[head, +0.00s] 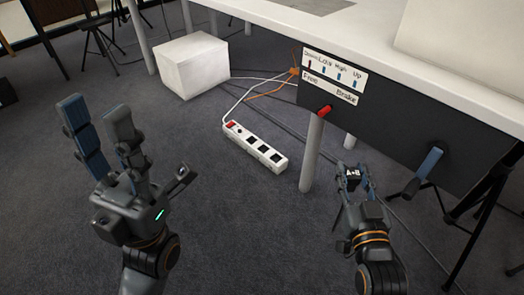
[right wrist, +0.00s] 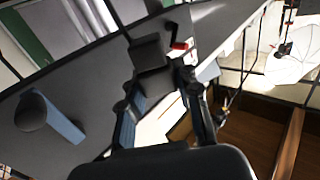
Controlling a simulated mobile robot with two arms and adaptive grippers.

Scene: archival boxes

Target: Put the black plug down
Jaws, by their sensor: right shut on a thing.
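The black plug (head: 352,173), a small dark block with a white "A+B" label, is between the fingertips of my right gripper (head: 354,170). The gripper is shut on it and holds it in front of the dark table panel, right of the grey table leg. In the right wrist view a dark block (right wrist: 150,54) shows at the fingertips. My left gripper (head: 130,140) is open and empty at the left, its fingers spread and pointing up. A white power strip (head: 256,146) with a red switch and several dark sockets lies on the floor between the grippers.
The white table (head: 300,22) carries a dark panel (head: 385,128) with labelled switches, a red lever (head: 324,110) and a blue handle (head: 428,163). A white box (head: 193,68) stands on the carpet. Cables run behind the strip. The carpet in front of the strip is clear.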

